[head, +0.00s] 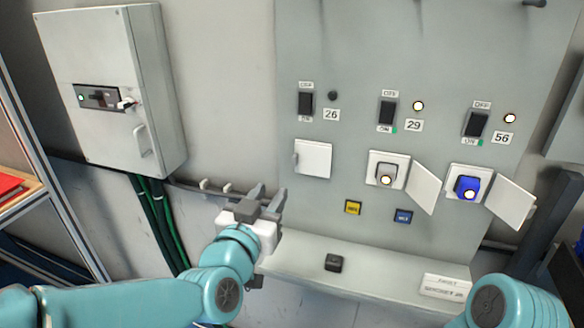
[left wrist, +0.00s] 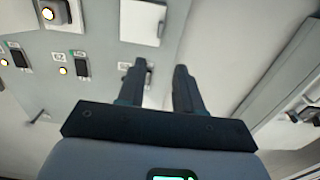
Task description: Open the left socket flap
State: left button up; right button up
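The left socket flap (head: 313,159) is a white square cover, closed flat on the grey panel below the switch labelled 26, with a small handle at its left edge. It also shows in the left wrist view (left wrist: 142,22), where the panel appears upside down. My left gripper (head: 268,194) is open and empty, below and to the left of this flap and apart from it. Its two dark fingers also show apart in the left wrist view (left wrist: 161,67). The socket behind the flap is hidden. My right arm shows at the bottom right, but its gripper cannot be made out.
The middle flap (head: 424,188) and right flap (head: 509,202) stand open, beside a white-lit socket (head: 386,175) and a blue socket (head: 467,188). A grey ledge (head: 380,272) runs below. A wall box (head: 105,90) with a handle hangs at left.

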aim_at(293, 159)
pick_arm(q)
jog(key=p+x, duration=0.2)
jog(key=x, duration=0.9)
jog(key=shift+d+r, duration=0.1)
jog(key=shift+d, duration=0.05)
jog(key=shift+w, duration=0.4)
jog(key=shift+w+d, duration=0.3)
jog(key=shift+w, duration=0.3)
jog(key=shift+s+a, duration=0.1)
grip_shut()
